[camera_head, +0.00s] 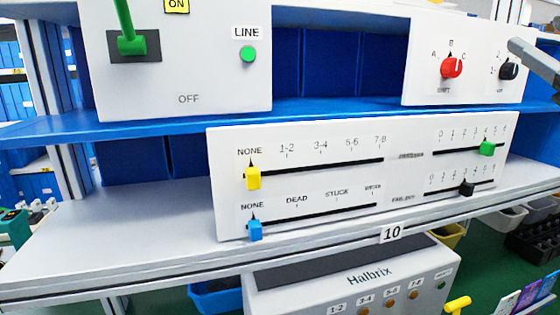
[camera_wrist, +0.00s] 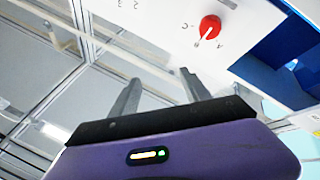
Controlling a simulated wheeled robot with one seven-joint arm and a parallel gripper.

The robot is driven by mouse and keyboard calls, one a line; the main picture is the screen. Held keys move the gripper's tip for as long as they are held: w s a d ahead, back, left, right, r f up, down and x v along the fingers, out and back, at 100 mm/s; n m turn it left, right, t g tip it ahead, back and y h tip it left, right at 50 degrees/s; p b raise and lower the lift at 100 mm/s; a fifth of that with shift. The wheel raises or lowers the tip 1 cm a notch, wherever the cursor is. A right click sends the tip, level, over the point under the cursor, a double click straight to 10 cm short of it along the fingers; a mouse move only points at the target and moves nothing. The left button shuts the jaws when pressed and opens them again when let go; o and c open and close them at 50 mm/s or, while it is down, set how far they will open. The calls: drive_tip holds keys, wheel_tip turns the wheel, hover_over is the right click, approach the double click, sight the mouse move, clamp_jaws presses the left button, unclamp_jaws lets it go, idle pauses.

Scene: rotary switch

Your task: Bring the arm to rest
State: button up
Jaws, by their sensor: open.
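My gripper (camera_wrist: 160,92) is open and empty in the wrist view, its two grey fingers apart. In the head view, a grey part of my arm's end (camera_head: 535,60) shows at the right edge, in front of the upper right panel's edge. The red rotary knob (camera_head: 452,67) sits on that white panel (camera_head: 425,90), with letters A, B and C around it. The black knob (camera_head: 509,70) is to its right, close to my gripper in the picture. In the wrist view the red knob (camera_wrist: 210,28) is beyond the fingertips, apart from them.
A lower white panel (camera_head: 300,225) carries yellow (camera_head: 253,178), blue (camera_head: 255,230), green (camera_head: 487,148) and black (camera_head: 467,188) sliders. The upper left panel (camera_head: 200,75) has a green lever (camera_head: 130,44). A blue shelf (camera_head: 330,112) runs between the panels.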

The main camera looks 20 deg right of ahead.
wheel_tip(320, 180, down, 17)
drive_tip(key=a+m+h, duration=0.1)
drive_tip(key=m+h, duration=0.6)
drive_tip(key=m, duration=0.3)
drive_tip(key=s+a+f+m+g, duration=0.15)
drive_tip(key=a+f, duration=0.25)
drive_tip(key=f, duration=0.4)
drive_tip(key=s+a+f+m+g, duration=0.1)
drive_tip(key=s+a+f, duration=0.25)
drive_tip(key=f, duration=0.35)
drive_tip(key=s+a+f+n+g+y, duration=0.3)
drive_tip(key=s+a+f+y, duration=0.2)
drive_tip(key=s+a+f, duration=0.5)
drive_tip(key=s+a+f+n+g+y, duration=0.3)
drive_tip(key=s+a+f, duration=0.7)
drive_tip(key=s, duration=0.5)
wheel_tip(320, 180, down, 3)
drive_tip(key=shift+a+r+n+y+p, duration=0.25)
drive_tip(key=shift+n+y+p, duration=0.15)
drive_tip(key=shift+y, duration=0.5)
